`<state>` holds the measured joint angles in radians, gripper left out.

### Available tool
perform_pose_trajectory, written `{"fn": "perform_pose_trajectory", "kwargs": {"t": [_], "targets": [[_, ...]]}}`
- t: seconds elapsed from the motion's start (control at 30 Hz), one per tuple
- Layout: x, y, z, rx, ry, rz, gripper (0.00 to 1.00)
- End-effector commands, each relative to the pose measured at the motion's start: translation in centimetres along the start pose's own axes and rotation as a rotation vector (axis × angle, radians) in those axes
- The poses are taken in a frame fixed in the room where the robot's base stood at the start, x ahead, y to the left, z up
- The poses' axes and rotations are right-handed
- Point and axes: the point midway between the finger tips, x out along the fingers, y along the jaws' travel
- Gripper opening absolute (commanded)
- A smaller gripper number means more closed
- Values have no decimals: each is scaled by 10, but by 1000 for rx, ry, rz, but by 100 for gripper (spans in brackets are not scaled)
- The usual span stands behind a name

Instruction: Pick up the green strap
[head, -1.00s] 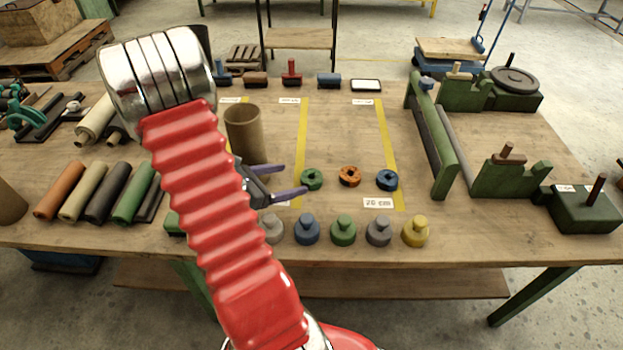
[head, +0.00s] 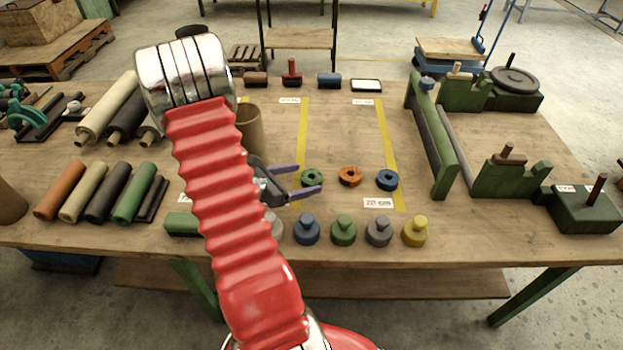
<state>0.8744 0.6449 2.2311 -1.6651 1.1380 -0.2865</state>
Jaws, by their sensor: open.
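The green strap (head: 312,176) is a small rolled ring on the wooden table, at the left end of a row with an orange roll (head: 350,176) and a blue roll (head: 387,180). My gripper (head: 307,178) is open, with two purple fingers pointing right. In the picture, one fingertip lies just above and left of the green strap and the other just below it, so the strap shows between the tips. I cannot tell how high the fingers are above the table or whether they touch the strap.
Several knobbed weights (head: 343,230) stand in a row in front. A brown cylinder (head: 250,131) stands behind my gripper. Coloured rolls (head: 133,192) lie at the left, and a green frame (head: 432,140) stands at the right. Bare table lies behind the straps.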

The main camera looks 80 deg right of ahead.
Motion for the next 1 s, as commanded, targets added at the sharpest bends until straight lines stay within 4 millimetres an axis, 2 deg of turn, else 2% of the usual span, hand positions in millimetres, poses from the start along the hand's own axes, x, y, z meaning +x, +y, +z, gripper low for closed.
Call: {"fn": "perform_pose_trajectory", "kwargs": {"t": [0.1,0.2,0.77,1.0], "targets": [[15,-1,-1,0,1,-3,78],[21,-1,0,1,1,-2,78],[22,0,0,0,1,-1,78],[22,0,0,0,1,-1,61]]}}
